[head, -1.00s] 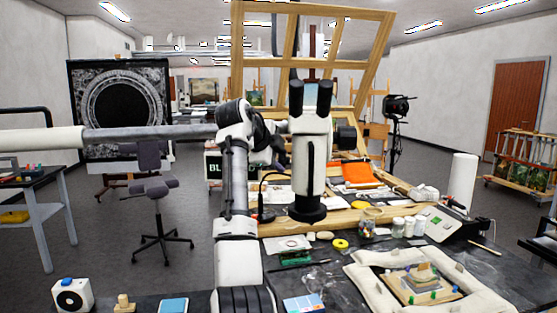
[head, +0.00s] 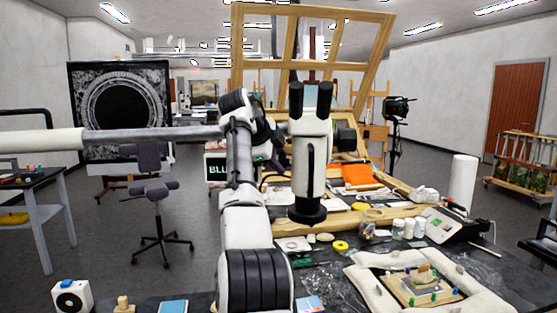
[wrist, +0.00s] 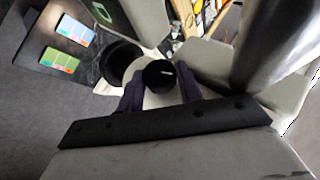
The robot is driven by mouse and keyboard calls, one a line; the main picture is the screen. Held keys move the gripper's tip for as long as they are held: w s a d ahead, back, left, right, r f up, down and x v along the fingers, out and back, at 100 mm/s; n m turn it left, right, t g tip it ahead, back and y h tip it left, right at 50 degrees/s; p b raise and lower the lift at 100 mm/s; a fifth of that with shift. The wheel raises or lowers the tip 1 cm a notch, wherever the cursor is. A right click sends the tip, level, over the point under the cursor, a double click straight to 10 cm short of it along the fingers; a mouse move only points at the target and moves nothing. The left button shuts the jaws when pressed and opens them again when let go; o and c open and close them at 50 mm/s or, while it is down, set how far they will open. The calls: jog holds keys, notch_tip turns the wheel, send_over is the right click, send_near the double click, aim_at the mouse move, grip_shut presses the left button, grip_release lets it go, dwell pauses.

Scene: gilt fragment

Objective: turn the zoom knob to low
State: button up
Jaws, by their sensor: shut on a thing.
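The white microscope (head: 307,165) with two black eyepieces stands at the middle of the head view. A large black knob (head: 345,139) shows on its right side. In the wrist view, a round black knob (wrist: 160,73) with a short white mark sits against the pale body. My gripper (wrist: 160,92) has its dark fingers on either side of that knob and is shut on it. The white mark lies nearly level in the picture. Any zoom scale or label cannot be read. In the head view my arm and the microscope hide the fingertips.
A white padded ring (head: 361,276) with a small gilt piece lies on the dark table at right. Small jars (head: 398,229) and a yellow tape roll (head: 340,246) are near the microscope base. A blue-topped white device (head: 72,296) is at front left.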

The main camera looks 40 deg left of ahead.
jog(key=o, duration=1)
jog(key=v, duration=1.3)
jog(key=shift+s+r, duration=0.25)
jog(key=shift+s, duration=0.1)
